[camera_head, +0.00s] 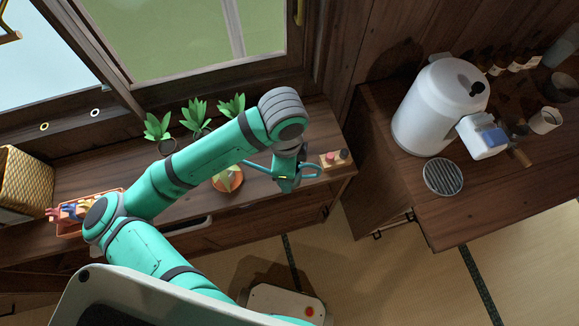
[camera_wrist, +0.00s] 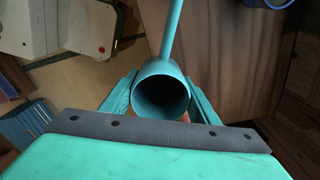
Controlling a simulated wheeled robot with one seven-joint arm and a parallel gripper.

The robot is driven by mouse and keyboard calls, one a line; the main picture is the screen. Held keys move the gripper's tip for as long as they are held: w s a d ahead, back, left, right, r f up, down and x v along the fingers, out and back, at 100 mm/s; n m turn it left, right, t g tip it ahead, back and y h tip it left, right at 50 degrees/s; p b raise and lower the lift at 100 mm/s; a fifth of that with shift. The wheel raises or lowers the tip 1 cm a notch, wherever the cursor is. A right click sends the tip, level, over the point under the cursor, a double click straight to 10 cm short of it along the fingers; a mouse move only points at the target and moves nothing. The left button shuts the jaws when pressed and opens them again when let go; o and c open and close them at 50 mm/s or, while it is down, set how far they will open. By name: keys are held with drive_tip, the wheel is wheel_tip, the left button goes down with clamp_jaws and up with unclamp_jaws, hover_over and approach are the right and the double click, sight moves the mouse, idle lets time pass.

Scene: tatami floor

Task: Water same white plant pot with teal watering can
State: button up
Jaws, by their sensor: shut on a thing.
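My gripper (camera_head: 287,176) is shut on the teal watering can, seen from above in the wrist view (camera_wrist: 160,75) as a round open body with a long spout. In the head view the can's thin teal spout (camera_head: 256,166) points left, and its body is largely hidden by my gripper. The spout's end is close to a plant in an orange-looking pot (camera_head: 228,181); whether they touch I cannot tell. Three green plants in dark pots (camera_head: 167,146) (camera_head: 198,132) (camera_head: 229,118) stand behind my arm. I cannot make out a clearly white pot.
A small wooden tray with little items (camera_head: 335,159) is right of my gripper on the wooden counter. A woven basket (camera_head: 27,180) stands far left. A white dispenser (camera_head: 437,108), a round grate (camera_head: 443,176) and cups are on the right cabinet. Tatami floor lies below.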

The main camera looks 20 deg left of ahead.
drive_tip(key=shift+s+a+f+h, duration=0.15)
drive_tip(key=shift+a+f+h, duration=0.1)
drive_tip(key=shift+a+f, duration=0.35)
drive_tip(key=shift+s+a+f+h, duration=0.1)
drive_tip(key=shift+a+f+h, duration=0.2)
drive_tip(key=shift+a, duration=0.4)
drive_tip(key=shift+a+f+h, duration=0.3)
drive_tip(key=shift+f+h, duration=0.1)
drive_tip(key=shift+h, duration=0.15)
drive_tip(key=shift+r+t+h, duration=0.3)
drive_tip(key=shift+h, duration=0.1)
drive_tip(key=shift+d+r+h, duration=0.15)
drive_tip(key=shift+r+h, duration=0.15)
drive_tip(key=shift+r, duration=0.25)
drive_tip(key=shift+r+t+h, duration=0.3)
drive_tip(key=shift+r+h, duration=1.4)
drive_tip(key=shift+r, duration=0.25)
